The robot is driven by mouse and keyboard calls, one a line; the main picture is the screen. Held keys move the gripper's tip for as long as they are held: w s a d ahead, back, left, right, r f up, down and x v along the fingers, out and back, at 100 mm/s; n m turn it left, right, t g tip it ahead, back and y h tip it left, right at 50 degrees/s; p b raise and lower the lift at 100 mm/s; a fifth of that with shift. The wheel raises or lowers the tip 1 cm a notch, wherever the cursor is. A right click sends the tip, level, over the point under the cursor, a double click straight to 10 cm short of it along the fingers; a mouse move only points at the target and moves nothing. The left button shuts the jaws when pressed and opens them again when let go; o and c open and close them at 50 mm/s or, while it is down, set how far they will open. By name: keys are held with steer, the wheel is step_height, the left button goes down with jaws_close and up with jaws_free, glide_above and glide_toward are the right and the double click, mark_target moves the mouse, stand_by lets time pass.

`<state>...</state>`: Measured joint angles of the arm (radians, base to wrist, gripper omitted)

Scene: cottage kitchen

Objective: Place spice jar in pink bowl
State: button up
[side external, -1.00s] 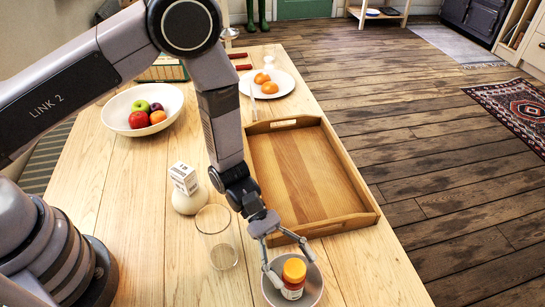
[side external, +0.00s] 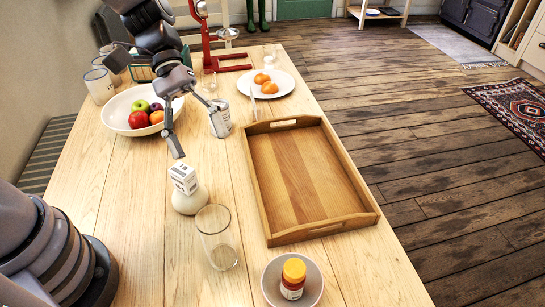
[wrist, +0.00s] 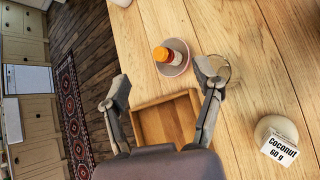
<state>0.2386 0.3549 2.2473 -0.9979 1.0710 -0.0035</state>
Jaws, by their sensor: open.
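The spice jar (side external: 293,277), with an orange lid and a dark red body with a pale label, stands upright inside the pink bowl (side external: 268,290) at the front of the table. Both also show in the wrist view, the jar (wrist: 163,55) within the bowl (wrist: 178,70). My gripper (side external: 194,130) is open and empty, raised over the table near the fruit bowl, well away from the jar. Its two spread fingers also show in the wrist view (wrist: 160,83).
A wooden tray (side external: 262,190) lies at the right. A clear glass (side external: 217,240) and a white jar with a coconut carton (side external: 188,190) stand left of it. A can (side external: 220,122), a fruit bowl (side external: 112,118) and a plate with oranges (side external: 283,86) are farther back.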

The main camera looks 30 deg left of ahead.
steer(key=s+a+r+m+t+y, duration=0.2)
steer(key=s+a+r+t+y, duration=0.1)
steer(key=a, duration=0.4)
steer(key=s+a+r+m+t+y, duration=0.2)
steer(key=s+a+r+t+y, duration=0.1)
steer(key=a+r, duration=0.2)
steer(key=s+a+r+m+t+y, duration=0.1)
steer(key=s+a+r+t+y, duration=0.1)
steer(key=a, duration=0.7)
step_height(320, 180, up, 2)
steer(key=shift+s+m+t+y, duration=0.4)
steer(key=shift+s+t, duration=0.5)
steer(key=shift+d, duration=0.1)
